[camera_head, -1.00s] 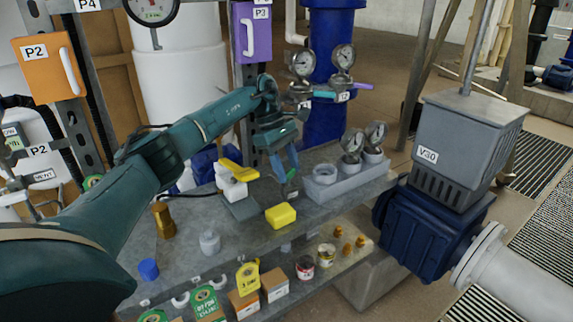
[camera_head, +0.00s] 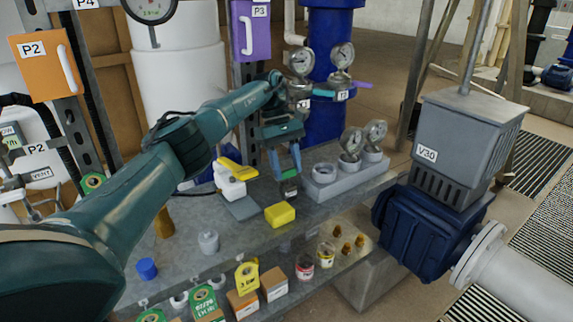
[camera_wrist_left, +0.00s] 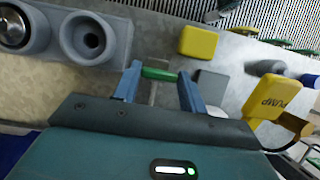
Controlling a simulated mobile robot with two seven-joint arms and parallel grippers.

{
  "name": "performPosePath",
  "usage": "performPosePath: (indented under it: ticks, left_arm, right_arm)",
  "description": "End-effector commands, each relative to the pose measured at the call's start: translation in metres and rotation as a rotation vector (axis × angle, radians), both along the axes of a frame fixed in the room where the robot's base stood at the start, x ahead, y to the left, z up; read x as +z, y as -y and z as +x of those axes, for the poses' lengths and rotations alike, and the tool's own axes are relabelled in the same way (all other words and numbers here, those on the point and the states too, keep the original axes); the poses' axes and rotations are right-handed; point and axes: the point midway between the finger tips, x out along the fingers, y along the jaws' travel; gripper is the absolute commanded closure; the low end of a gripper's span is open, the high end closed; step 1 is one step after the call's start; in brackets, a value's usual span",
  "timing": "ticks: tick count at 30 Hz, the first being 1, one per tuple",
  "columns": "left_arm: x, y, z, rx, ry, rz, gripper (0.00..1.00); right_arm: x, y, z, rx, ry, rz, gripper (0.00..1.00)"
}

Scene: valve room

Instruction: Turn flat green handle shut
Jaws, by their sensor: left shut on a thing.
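The flat green handle (camera_head: 289,174) sits on a small valve near the back of the grey bench. My left gripper (camera_head: 285,168) reaches down to it from above with its blue fingers around it. In the left wrist view the green handle (camera_wrist_left: 159,74) lies crosswise between the two fingertips, which close on its ends. The valve body (camera_head: 289,190) under the handle is small and partly hidden by the fingers. My right gripper is in neither view.
A grey block (camera_head: 322,192) with sockets and gauges stands just right of the valve. A yellow block (camera_head: 280,215) lies in front. Two gauges (camera_head: 301,62) hang close behind my wrist.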

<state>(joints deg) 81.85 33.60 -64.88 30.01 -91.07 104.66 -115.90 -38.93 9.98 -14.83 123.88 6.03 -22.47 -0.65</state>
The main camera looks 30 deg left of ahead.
Motion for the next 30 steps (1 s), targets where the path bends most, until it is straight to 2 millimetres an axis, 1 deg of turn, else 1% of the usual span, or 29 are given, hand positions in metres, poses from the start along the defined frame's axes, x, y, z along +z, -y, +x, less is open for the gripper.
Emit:
performPosePath:
  ticks: [5, 6, 13, 26, 30]
  left_arm:
    - [0.0001, 0.0007, 0.0000, -0.004, 0.001, 0.000, 0.81]
    - [0.0000, 0.0007, 0.0000, -0.004, 0.001, 0.000, 0.56]
    - [-0.0001, 0.0004, 0.0000, -0.002, 0.001, 0.000, 0.37]
    - [-0.0001, -0.0002, -0.0003, 0.004, 0.000, 0.000, 0.36]
    - [-0.0001, -0.0010, -0.0010, 0.051, 0.000, 0.000, 0.36]
  right_arm:
    - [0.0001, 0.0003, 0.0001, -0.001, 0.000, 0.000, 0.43]
    - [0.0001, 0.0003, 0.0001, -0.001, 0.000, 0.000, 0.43]
    - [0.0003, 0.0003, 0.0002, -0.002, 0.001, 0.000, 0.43]
    - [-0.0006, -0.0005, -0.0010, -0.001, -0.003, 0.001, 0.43]
    - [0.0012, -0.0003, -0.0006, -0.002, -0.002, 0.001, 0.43]
